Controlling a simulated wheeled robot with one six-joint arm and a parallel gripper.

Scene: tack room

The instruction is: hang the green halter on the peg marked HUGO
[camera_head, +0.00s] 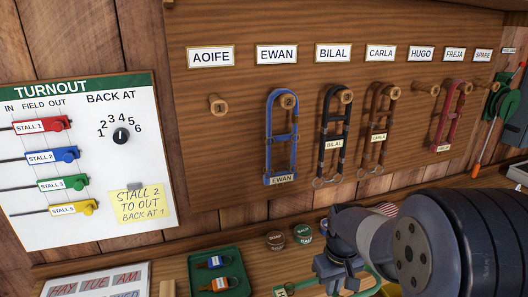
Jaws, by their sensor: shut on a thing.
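The HUGO name plate (421,54) is on the wooden board, with a bare wooden peg (428,88) below it. My gripper (338,280) is low in front of the shelf, at the bottom of the view, shut on the green halter. Little of the green halter (366,284) shows: green strap beside the gripper and a pale tag (284,292) starting with H at the bottom edge. My gripper and arm hide much of it. The gripper is well below and left of the HUGO peg.
The AOIFE peg (217,104) is bare. Blue (268,130), black (324,130), brown (367,130) and red (446,115) halters hang on the EWAN, BILAL, CARLA and FREJA pegs, flanking HUGO. Small tins (275,240) and a green tray (240,262) stand on the shelf.

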